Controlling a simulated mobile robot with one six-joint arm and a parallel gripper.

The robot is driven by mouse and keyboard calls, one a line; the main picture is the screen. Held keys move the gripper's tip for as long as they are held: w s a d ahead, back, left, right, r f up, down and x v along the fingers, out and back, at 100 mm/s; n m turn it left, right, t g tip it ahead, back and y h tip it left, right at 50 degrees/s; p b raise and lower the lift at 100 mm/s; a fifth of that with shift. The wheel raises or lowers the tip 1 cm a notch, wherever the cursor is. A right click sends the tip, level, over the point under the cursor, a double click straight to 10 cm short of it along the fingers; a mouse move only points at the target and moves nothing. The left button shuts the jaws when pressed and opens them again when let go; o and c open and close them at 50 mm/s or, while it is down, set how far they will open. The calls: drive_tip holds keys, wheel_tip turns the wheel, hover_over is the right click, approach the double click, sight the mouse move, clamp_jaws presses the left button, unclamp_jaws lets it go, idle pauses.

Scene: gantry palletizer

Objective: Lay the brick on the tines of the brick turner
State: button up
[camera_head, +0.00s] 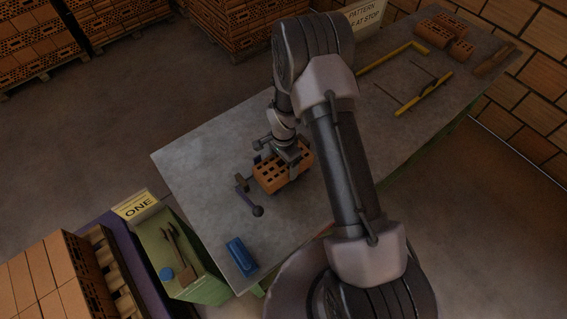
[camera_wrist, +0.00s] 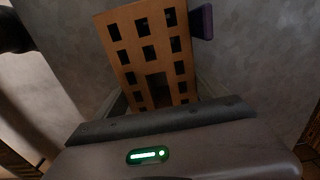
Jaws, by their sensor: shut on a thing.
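An orange brick (camera_head: 272,180) with rows of square holes is held in my gripper (camera_head: 289,158) over the grey table. It also shows in the wrist view (camera_wrist: 137,52), its holed face towards the camera. My gripper is shut on it. The brick turner (camera_head: 249,198), with a dark lever and round knob, shows at the brick's left side, low and close to it. A purple-blue part (camera_wrist: 205,22) shows beside the brick in the wrist view. The turner's tines are hidden, and I cannot tell whether the brick touches them.
A blue block (camera_head: 241,256) lies near the table's front corner. Yellow stops (camera_head: 425,95) and loose bricks (camera_head: 440,35) lie at the far right. The table's left part is clear.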

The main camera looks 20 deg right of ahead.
drive_tip(key=o, duration=2)
drive_tip(key=shift+f, duration=0.1)
drive_tip(key=s+a+r+n+t+p, duration=0.1)
drive_tip(key=s+r+n, duration=0.1)
drive_tip(key=r, duration=1.4)
drive_tip(key=s+r+n+t+p, duration=0.1)
drive_tip(key=s+r, duration=0.2)
drive_tip(key=r, duration=1.3)
drive_tip(key=s+a+r+n+t+y, duration=0.1)
drive_tip(key=s+r+n+t, duration=0.1)
drive_tip(key=s+r, duration=0.3)
drive_tip(key=s+a+r+n+t+y, duration=0.1)
drive_tip(key=s+r+n, duration=0.3)
drive_tip(key=s, duration=0.8)
wheel_tip(320, 180, up, 2)
drive_tip(key=shift+s+a+t, duration=0.2)
drive_tip(key=shift+a+t, duration=0.2)
drive_tip(key=shift+a, duration=0.05)
